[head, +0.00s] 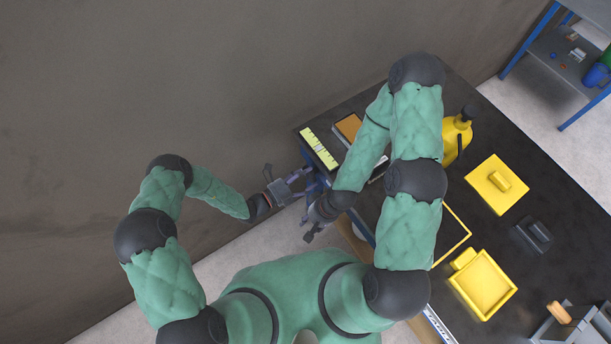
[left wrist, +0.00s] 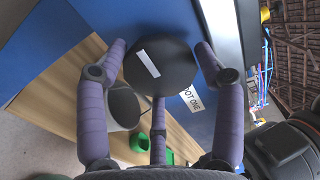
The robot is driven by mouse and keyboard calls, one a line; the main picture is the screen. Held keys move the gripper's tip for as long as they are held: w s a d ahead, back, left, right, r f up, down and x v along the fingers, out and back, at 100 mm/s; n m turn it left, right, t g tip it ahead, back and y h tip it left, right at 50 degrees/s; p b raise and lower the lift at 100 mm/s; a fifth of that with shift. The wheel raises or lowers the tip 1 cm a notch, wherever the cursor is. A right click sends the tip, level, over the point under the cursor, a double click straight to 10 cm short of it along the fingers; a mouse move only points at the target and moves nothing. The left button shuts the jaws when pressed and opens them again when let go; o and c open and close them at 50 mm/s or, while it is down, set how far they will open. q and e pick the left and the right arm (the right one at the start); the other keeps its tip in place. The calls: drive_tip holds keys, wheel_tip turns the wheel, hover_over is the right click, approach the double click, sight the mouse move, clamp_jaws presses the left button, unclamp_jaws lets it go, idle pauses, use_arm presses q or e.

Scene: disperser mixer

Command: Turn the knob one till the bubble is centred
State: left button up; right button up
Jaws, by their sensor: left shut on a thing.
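In the left wrist view, a round black knob (left wrist: 172,82) with a white bar on its face stands out from a blue panel. A white label (left wrist: 191,100) beside it reads "OOT ONE", its start hidden. The three fingers of my left gripper (left wrist: 160,52) are closed around the knob's rim. In the head view my left gripper (head: 289,187) is at the table's left end. My right gripper (head: 314,230) hangs just below and right of it; its jaws are too small to judge. A pale yellow strip with dark marks (head: 319,148) lies near the table corner; no bubble can be made out.
A blue shelf (head: 565,62) stands at the upper right. The wall is close behind the left arm.

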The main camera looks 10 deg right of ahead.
idle(0.3)
use_arm(q)
drive_tip(key=o, duration=1.1)
drive_tip(key=shift+o, duration=0.2)
drive_tip(key=v, duration=1.2)
